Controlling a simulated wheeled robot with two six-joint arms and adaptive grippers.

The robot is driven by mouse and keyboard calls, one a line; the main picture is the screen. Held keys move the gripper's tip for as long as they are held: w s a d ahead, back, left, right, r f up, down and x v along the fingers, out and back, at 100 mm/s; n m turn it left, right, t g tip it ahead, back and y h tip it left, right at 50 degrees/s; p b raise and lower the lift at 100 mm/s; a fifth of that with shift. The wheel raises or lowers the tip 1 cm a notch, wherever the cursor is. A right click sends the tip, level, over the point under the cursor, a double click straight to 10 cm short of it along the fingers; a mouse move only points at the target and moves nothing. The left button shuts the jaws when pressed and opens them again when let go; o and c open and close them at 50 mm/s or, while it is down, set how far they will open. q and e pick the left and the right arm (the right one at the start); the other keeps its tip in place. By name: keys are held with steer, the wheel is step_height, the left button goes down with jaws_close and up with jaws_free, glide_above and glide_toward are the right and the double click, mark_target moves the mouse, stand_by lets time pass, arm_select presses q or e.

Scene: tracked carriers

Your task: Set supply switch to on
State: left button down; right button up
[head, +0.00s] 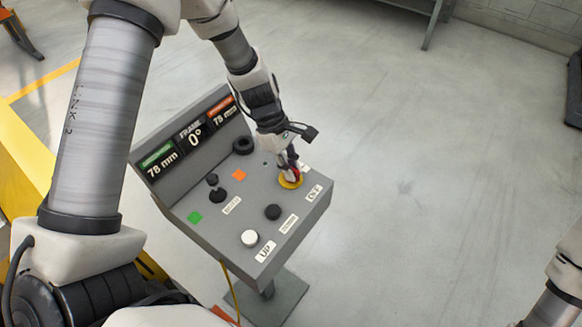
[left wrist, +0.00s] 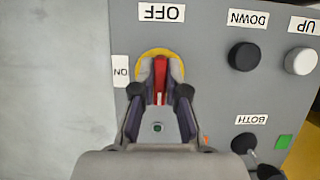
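The supply switch is a red handle on a yellow disc (head: 291,182) at the far right corner of the grey control panel. In the left wrist view its red handle (left wrist: 160,72) points up the picture, toward the OFF label (left wrist: 161,13). The ON label (left wrist: 121,71) is left of the disc. My left gripper (left wrist: 160,88) reaches down over the switch, its fingers close against both sides of the handle. In the head view my left gripper (head: 291,172) partly hides the handle. My right gripper is out of view.
The panel also bears a white UP button (head: 250,238), a black DOWN button (head: 273,212), a black selector (head: 218,194) and a black knob (head: 243,146). A display (head: 190,135) reads 78 mm, 0° and 78 mm. Floor right of the panel is clear.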

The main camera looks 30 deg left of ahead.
arm_select(q)
steer(key=shift+s+m, duration=0.1)
steer(key=shift+m, duration=0.2)
steer(key=m+g+p, duration=0.1)
steer(key=m+p, duration=0.1)
steer(key=shift+m, duration=0.3)
steer(key=m+g+y+p, duration=0.1)
steer(key=m, duration=0.3)
steer(key=shift+f+g, duration=0.1)
steer(key=shift+g, duration=0.3)
steer(key=m+y, duration=0.1)
steer(key=m, duration=0.2)
steer(key=m+g+y+p, duration=0.1)
steer(key=m, duration=0.1)
steer(key=shift+m, duration=0.4)
steer(key=m+y+p, duration=0.1)
steer(key=m+y, duration=0.1)
steer(key=m, duration=0.2)
steer(key=shift+m, duration=0.4)
steer(key=c, duration=1.3)
jaws_free()
steer(key=shift+o, duration=0.5)
